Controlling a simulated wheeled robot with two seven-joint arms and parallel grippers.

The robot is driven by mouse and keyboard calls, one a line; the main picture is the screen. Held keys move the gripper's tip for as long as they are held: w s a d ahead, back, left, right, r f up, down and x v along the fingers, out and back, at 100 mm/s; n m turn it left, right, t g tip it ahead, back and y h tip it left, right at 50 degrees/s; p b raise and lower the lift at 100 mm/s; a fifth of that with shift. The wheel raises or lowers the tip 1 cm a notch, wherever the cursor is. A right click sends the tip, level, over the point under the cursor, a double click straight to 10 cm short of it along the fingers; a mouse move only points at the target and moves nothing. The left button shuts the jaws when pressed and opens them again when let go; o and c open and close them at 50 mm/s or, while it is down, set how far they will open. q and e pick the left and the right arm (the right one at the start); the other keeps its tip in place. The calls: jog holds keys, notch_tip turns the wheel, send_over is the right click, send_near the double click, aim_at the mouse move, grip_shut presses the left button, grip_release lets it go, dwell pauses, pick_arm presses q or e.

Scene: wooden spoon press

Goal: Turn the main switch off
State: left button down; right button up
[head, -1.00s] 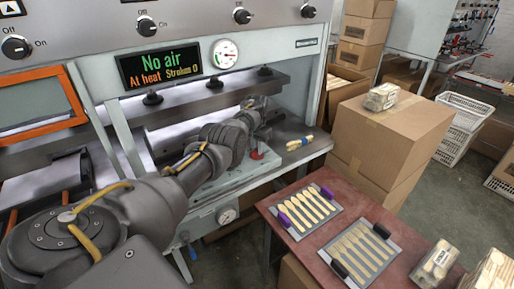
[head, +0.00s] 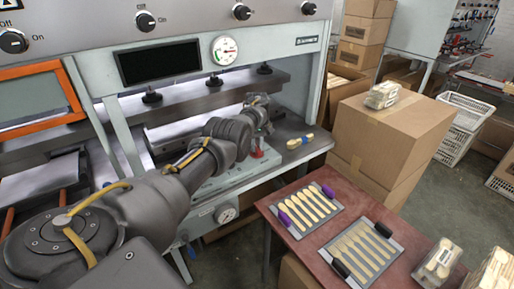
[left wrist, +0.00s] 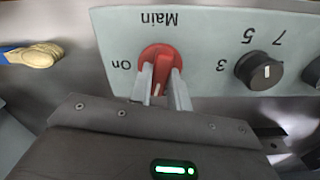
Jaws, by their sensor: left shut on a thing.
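The main switch is a round red knob (left wrist: 160,55) on a pale panel (left wrist: 215,30), under an upside-down "Main" label in the left wrist view. An "On" label shows at its left. Its raised grip stands nearly vertical in that picture, with a white mark near the lower end. My left gripper (left wrist: 160,88) is shut on the grip, one finger on each side. In the head view a bit of red (head: 257,154) shows beneath my left gripper (head: 261,140). The press display (head: 159,63) is dark. My right gripper is not in view.
A dark knob (left wrist: 259,70) sits beside the switch. A blue and tan object (head: 300,142) lies on the press ledge. A red table (head: 290,255) holds two trays of wooden spoons. Cardboard boxes (head: 385,130) stand at the right.

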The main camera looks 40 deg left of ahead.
aim_at(257, 147)
pick_arm(q)
jog(key=shift+n+b, duration=0.35)
jog(key=shift+n, duration=0.85)
jog(key=c, duration=1.3)
grip_release()
jog(key=shift+r, duration=0.1)
jog(key=shift+r, duration=0.35)
notch_tip(257, 147, up, 10)
jog(key=shift+f, duration=0.1)
jog(key=shift+p, duration=0.3)
